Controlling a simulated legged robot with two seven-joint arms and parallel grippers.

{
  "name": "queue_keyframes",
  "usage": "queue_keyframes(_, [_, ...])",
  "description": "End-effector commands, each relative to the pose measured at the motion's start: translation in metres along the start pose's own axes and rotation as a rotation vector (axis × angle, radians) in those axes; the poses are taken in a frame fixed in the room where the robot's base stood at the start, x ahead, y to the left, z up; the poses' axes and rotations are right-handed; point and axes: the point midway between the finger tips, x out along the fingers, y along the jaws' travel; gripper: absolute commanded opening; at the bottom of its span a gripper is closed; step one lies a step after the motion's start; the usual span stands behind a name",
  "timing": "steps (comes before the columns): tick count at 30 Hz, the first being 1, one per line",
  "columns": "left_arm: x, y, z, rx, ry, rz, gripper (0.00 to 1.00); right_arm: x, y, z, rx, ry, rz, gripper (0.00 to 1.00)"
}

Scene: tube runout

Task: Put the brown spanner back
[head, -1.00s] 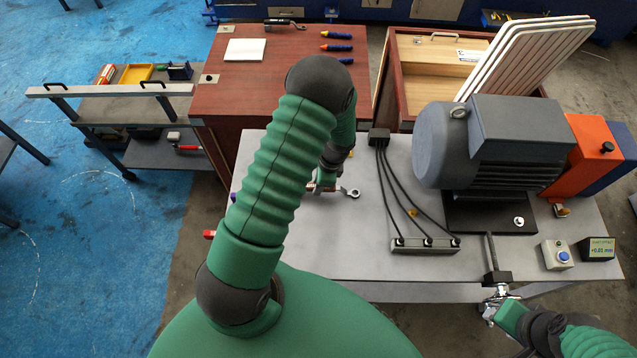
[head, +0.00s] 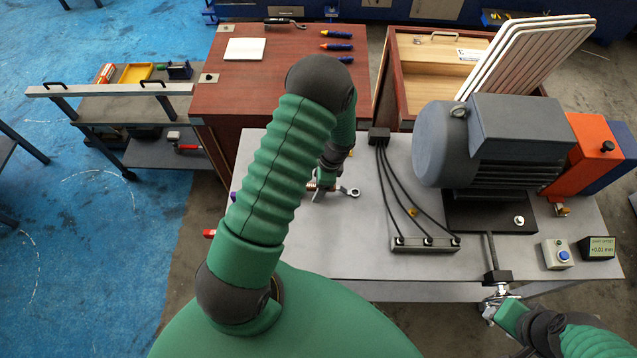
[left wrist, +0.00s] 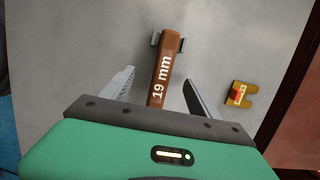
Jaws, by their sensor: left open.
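The brown spanner, marked "19 mm", lies on the grey bench top; its handle (left wrist: 164,80) shows in the left wrist view. In the head view its shiny ring end (head: 351,192) sticks out right of my left gripper (head: 319,191), and the rest is mostly hidden. My left gripper also shows in the left wrist view (left wrist: 158,77); it is open, with one finger on each side of the handle. My right gripper (head: 497,304) is at the bench's front edge, by a small dark block; its jaws are too small to read.
A grey motor (head: 497,147) stands on the bench's right. A bar with black cables (head: 425,246) lies in the middle. A red-brown cabinet (head: 250,85) behind holds screwdrivers and a white pad. An open wooden drawer (head: 430,85) is beside it. A yellow-red piece (left wrist: 240,95) lies near the spanner.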

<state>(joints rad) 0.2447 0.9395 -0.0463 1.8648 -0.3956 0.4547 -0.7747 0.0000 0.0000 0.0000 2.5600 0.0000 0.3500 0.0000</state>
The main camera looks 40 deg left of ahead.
Motion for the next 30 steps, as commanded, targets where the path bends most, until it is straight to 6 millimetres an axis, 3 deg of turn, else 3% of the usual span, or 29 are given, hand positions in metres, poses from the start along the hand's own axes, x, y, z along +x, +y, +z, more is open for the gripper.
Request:
queue_keyframes(11, [-0.002,0.000,0.000,0.000,0.000,0.000,0.70,-0.002,0.000,0.000,0.000,0.000,0.000,0.41])
queue_keyframes(30, [-0.041,0.000,0.000,0.000,0.000,0.000,0.70,-0.031,0.000,-0.007,0.000,0.000,0.000,0.41])
